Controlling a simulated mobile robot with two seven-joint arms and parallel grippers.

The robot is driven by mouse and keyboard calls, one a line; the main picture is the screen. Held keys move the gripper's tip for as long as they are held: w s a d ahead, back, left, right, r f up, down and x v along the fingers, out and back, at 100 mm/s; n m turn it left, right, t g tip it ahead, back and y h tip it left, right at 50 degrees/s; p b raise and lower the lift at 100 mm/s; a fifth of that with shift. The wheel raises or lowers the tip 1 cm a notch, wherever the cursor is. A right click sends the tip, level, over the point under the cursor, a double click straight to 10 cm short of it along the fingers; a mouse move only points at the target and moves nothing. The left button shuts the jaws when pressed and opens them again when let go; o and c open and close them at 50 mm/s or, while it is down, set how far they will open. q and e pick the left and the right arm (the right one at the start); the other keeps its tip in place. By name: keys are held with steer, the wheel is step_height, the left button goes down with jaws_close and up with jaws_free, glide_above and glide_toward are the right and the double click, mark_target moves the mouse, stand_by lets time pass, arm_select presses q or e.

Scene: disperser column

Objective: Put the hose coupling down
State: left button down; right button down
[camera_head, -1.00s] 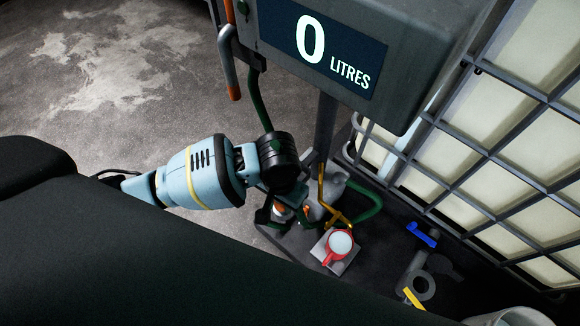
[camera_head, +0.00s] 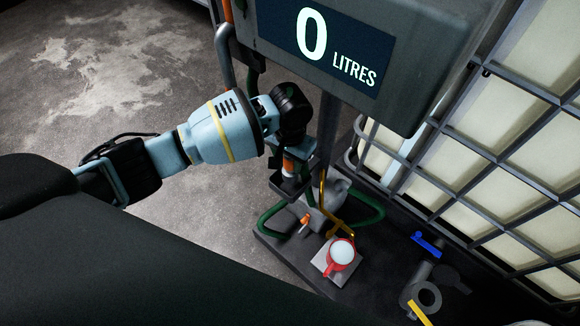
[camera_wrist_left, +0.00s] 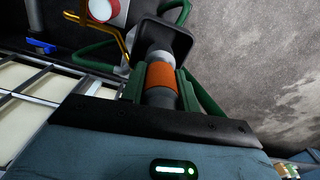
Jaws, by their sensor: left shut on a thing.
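The hose coupling (camera_head: 289,166), grey with an orange band, is held upright in my left gripper (camera_head: 291,172) in the head view, above the dark base by the column. In the left wrist view the green fingers of my left gripper (camera_wrist_left: 160,88) are shut on either side of the coupling's orange band (camera_wrist_left: 161,76). A dark square piece (camera_wrist_left: 164,36) lies at its far end; I cannot tell whether it is part of the coupling or a holder. My right gripper is not in view.
The display column (camera_head: 325,135) and the caged tank (camera_head: 480,110) stand close by.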

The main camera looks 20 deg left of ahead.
mark_target(290, 169)
arm_select(q)
step_height(290, 169, down, 4)
steer(key=shift+r+b, duration=0.2)
steer(key=shift+b, duration=0.3)
steer(key=c, duration=1.1)
jaws_free()
steer(key=shift+f, duration=0.15)
steer(key=shift+o, duration=0.2)
step_height(290, 169, up, 7)
steer(key=shift+f+p, duration=0.2)
steer(key=shift+p, duration=0.7)
steer(key=shift+r, duration=0.65)
